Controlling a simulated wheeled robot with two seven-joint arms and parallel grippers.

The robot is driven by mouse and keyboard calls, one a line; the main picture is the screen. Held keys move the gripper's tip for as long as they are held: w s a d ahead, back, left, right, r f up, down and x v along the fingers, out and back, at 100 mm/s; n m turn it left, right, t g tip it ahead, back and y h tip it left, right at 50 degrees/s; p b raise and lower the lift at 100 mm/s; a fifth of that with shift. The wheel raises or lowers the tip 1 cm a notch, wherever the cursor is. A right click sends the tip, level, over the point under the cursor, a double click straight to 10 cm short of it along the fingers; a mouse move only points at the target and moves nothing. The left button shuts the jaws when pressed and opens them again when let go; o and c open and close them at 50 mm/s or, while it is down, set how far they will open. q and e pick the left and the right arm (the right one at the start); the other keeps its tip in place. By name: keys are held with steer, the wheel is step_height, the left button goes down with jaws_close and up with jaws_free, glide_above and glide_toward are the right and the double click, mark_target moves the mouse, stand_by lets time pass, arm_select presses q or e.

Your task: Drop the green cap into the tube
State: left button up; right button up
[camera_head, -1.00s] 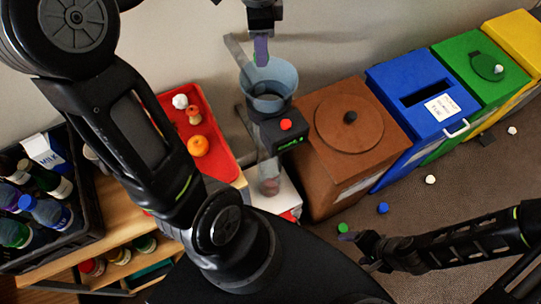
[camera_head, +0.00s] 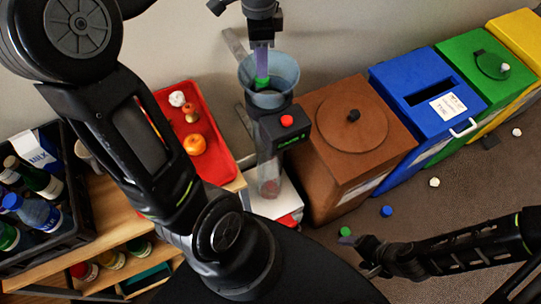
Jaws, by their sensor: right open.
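The clear tube (camera_head: 268,150) stands upright with a blue-grey funnel (camera_head: 284,68) at its top. My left gripper (camera_head: 262,76) points down at the funnel mouth. Another green cap (camera_head: 345,232) lies on the floor. My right gripper (camera_head: 368,262) is open and empty, low over the floor close to that cap.
A red tray (camera_head: 208,150) with food items is left of the tube. A black crate (camera_head: 88,205) of bottles is further left. A brown bin (camera_head: 350,150) and the blue bin (camera_head: 425,100), green and yellow bins stand right. Several caps and paper balls lie on the floor.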

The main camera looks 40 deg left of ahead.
arm_select(q)
steer(key=o, duration=0.3)
steer(key=shift+r, duration=0.45)
step_height(320, 180, up, 7)
steer(key=p, duration=0.2)
stand_by(0.8)
